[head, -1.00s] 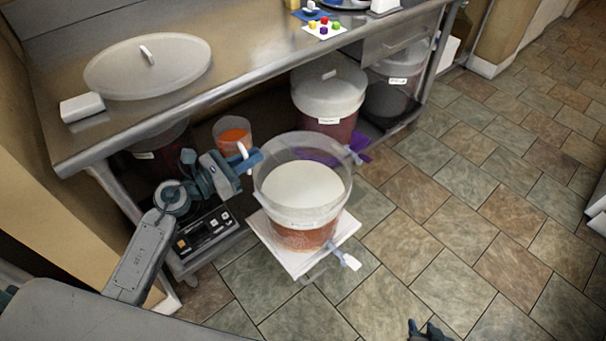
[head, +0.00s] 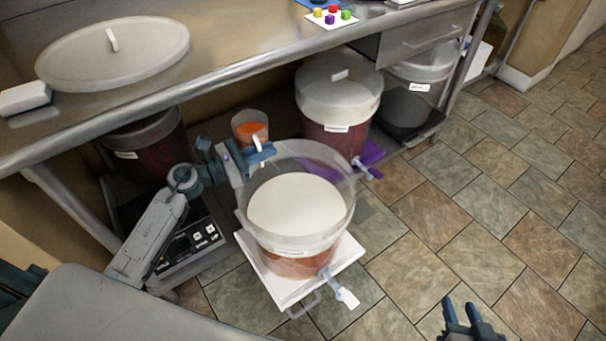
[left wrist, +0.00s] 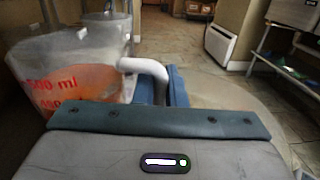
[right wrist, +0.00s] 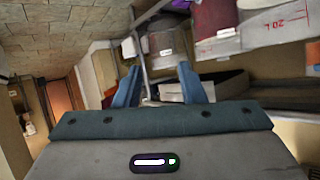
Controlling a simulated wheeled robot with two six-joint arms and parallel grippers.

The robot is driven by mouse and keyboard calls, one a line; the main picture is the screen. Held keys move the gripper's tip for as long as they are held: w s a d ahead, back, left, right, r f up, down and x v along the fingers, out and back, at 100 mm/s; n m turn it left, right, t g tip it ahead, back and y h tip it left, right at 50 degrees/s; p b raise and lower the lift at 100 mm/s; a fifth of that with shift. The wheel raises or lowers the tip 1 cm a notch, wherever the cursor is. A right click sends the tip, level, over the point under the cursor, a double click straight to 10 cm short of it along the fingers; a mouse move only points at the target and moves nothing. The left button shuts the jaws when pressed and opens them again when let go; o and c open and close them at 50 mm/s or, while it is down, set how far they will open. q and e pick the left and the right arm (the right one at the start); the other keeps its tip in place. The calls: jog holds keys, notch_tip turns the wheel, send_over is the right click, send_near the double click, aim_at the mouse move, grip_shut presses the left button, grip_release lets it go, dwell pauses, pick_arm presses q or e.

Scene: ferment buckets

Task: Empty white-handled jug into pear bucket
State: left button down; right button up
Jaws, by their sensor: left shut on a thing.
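The clear jug (head: 250,130) with orange contents and a white handle (head: 257,147) is held upright behind and left of the open bucket (head: 268,232). My left gripper (head: 240,158) is shut on the handle. The left wrist view shows the jug (left wrist: 75,72) with red volume marks and its white handle (left wrist: 150,70) at the fingers. The open bucket has clear walls, a pale surface inside, reddish-orange stuff lower down and a spigot (head: 343,294). Its label is too small to read. My right gripper (head: 466,312) is open and empty over the floor.
The open bucket stands on a white board (head: 345,255) beside a scale panel (head: 190,244). Under the steel table (head: 230,66) are lidded buckets (head: 338,95) and a purple item (head: 370,152). A large round lid (head: 110,50) lies on top. Floor at right is clear.

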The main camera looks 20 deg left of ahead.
pick_arm(q)
jog(key=shift+r, duration=0.1)
pick_arm(e)
jog(key=shift+s, duration=0.1)
pick_arm(q)
jog(key=d+f+m+y+p, duration=0.1)
jog(key=f+m, duration=0.1)
jog(key=m, duration=0.1)
jog(key=s+d+f+m+g+y+p, duration=0.1)
jog(key=d+m+p, duration=0.1)
jog(key=m, duration=0.1)
jog(key=shift+s+d+f+y, duration=0.15)
jog(key=shift+d+f+y, duration=0.15)
jog(key=shift+f+y, duration=0.1)
pick_arm(e)
jog(key=s+g, duration=0.1)
jog(key=s+f+g, duration=0.1)
jog(key=g, duration=0.1)
jog(key=s+g, duration=0.1)
jog(key=shift+s+d+f+n, duration=0.2)
jog(key=shift+s+f+n, duration=0.1)
jog(key=shift+s+f, duration=0.1)
jog(key=shift+r, duration=0.1)
